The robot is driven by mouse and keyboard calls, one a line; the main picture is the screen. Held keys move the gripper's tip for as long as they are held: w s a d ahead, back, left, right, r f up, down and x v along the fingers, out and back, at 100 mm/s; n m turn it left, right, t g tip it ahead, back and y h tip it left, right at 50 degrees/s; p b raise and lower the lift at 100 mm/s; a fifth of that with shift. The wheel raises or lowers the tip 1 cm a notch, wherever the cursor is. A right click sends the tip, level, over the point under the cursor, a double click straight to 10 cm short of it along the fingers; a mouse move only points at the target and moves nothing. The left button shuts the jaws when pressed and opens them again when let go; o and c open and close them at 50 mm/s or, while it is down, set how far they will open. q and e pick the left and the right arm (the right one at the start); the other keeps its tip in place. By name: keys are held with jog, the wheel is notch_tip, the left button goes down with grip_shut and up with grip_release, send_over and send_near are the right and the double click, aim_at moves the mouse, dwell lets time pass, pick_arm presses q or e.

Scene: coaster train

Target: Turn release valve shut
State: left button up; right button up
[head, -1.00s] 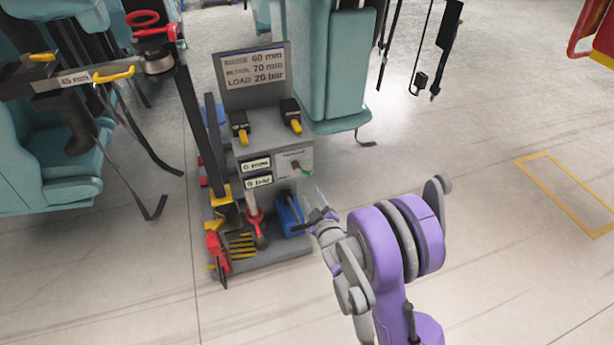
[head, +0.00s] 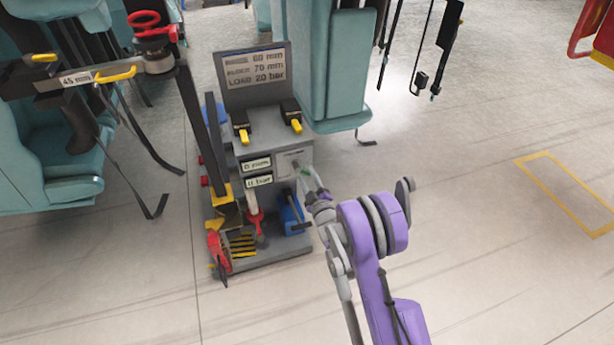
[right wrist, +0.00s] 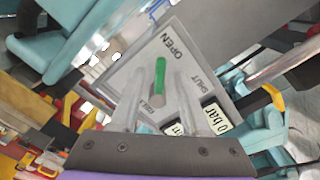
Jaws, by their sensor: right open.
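The release valve's green handle (right wrist: 159,82) sits on a grey panel (right wrist: 200,72) marked OPEN and SHUT in the right wrist view. Its upper end lies near the word OPEN. My right gripper (right wrist: 160,92) is open, with one finger on each side of the handle. I cannot tell whether either finger touches it. In the head view the green handle (head: 305,171) is small and partly hidden by my right gripper (head: 314,182), which reaches the panel's right side. My left gripper is not in view.
The grey pump stand (head: 270,125) carries displays reading 0 mm and 0 bar (head: 259,181). A blue box (head: 290,212) and a red-handled lever (head: 255,222) sit below the panel. Teal seats (head: 335,70) stand behind.

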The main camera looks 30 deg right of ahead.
jog(key=shift+w+d, duration=0.1)
jog(key=shift+w, duration=0.35)
jog(key=shift+c, duration=0.2)
grip_shut()
